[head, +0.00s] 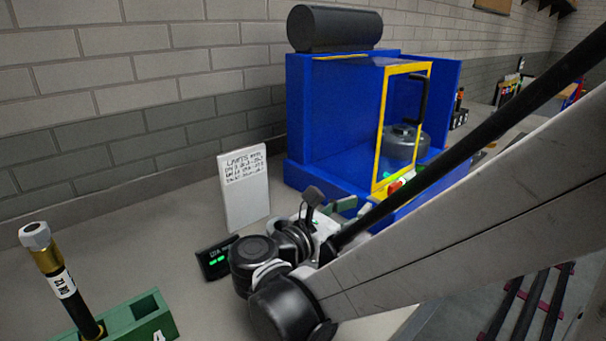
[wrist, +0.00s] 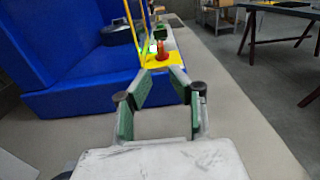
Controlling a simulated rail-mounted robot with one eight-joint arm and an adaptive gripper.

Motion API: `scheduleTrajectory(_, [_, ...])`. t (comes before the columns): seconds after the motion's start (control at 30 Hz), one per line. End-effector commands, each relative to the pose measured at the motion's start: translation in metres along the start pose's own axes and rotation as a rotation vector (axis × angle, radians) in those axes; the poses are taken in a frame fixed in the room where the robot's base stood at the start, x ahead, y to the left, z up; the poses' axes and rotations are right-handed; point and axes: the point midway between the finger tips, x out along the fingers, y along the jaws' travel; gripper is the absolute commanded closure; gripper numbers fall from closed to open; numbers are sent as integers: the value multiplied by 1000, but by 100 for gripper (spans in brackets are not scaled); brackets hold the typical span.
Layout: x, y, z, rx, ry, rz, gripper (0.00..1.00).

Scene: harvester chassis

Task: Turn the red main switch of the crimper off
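The crimper is a blue machine (head: 330,120) with a yellow-framed guard door (head: 380,150). The red main switch (wrist: 162,52) appears as a small red knob on a yellow plate (wrist: 155,63) at the crimper's front corner in the wrist view. In the head view a small red part (head: 396,187) shows low by the yellow frame, partly behind my arm. My gripper (wrist: 161,76) is open and empty, its green-padded fingers apart, pointing toward the yellow plate with the knob beyond the fingertips. Its fingers (head: 345,207) are partly hidden in the head view. The knob's setting is too small to read.
A white sign (head: 244,188) and a small black display (head: 216,258) stand left of the crimper. A dark cylinder (head: 335,28) lies on the crimper.

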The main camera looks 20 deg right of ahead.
Motion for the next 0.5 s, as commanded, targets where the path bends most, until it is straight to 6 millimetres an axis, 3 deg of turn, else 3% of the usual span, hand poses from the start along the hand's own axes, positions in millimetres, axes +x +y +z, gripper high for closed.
scheduleTrajectory(0.5, [75,-1,0,-3,-2,-3,81])
